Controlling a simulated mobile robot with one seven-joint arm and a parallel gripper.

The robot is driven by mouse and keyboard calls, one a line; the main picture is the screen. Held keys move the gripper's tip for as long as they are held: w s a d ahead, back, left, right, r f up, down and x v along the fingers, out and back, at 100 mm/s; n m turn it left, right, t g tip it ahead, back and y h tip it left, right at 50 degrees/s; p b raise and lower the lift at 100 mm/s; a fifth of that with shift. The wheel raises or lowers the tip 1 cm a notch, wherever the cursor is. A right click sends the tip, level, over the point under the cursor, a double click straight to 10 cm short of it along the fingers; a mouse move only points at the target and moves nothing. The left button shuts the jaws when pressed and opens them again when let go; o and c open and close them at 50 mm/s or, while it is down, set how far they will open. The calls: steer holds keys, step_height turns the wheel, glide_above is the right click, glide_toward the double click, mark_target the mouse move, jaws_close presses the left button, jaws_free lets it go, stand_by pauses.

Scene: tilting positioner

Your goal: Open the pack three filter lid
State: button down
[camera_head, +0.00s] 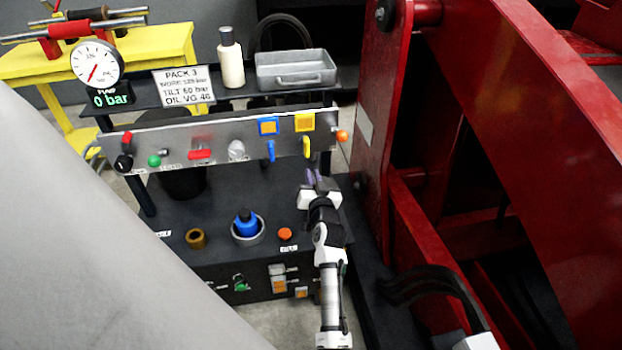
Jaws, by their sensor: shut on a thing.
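My gripper (315,180) is in front of the black pack's right end, below the yellow lever (306,147). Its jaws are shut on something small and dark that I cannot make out. A brass-coloured round fitting (196,238) and an orange knob (286,234) stand on the same deck. Nothing in view is clearly marked as the filter lid. The sign "PACK 3" (183,87) stands on the shelf above.
A grey control panel (190,143) with knobs and levers spans above the deck. A gauge (93,65) over a "0 bar" display, a white bottle (230,58) and a metal tray (296,83) stand behind. Large red machinery (370,130) rises close on the right.

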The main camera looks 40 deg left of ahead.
steer(key=shift+w+d+r+m, duration=0.45)
steer(key=shift+w+r+m, duration=0.1)
steer(key=shift+m, duration=0.15)
steer(key=w+d+f+m+b, duration=0.2)
steer(key=w+d+m, duration=0.8)
steer(key=m, duration=0.7)
steer(key=shift+w+d+m, duration=0.25)
steer(key=shift+w+m, duration=0.05)
steer(key=shift+w, duration=0.75)
steer(key=shift+f, duration=0.15)
steer(key=c, duration=1.5)
jaws_free()
steer(key=shift+s, duration=0.1)
steer(key=v, duration=1.3)
steer(key=shift+s+d, duration=0.2)
steer(key=shift+d, duration=0.05)
